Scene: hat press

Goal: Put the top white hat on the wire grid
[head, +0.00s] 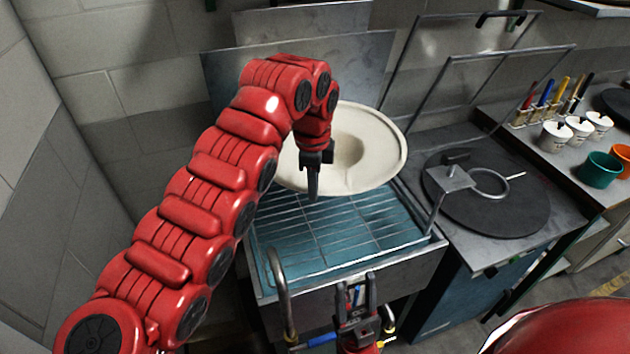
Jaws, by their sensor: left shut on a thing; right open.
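One white hat (372,153) with a wide oval brim shows in the head view, tilted above the back of the wire grid (325,238). My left gripper (313,188) is shut on the hat's near left brim edge. The arm hides part of the hat's left side. The wire grid lies over a blue basin, and its front part is bare. I cannot tell whether the hat's far edge touches the grid. My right gripper (356,290) is open and empty in front of the basin's front edge.
A curved metal pipe (279,285) rises at the basin's front left. A press with a round black plate (487,194) and a raised metal frame stands to the right. White cups (578,128), a green cup (599,169) and tools sit on the far right counter.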

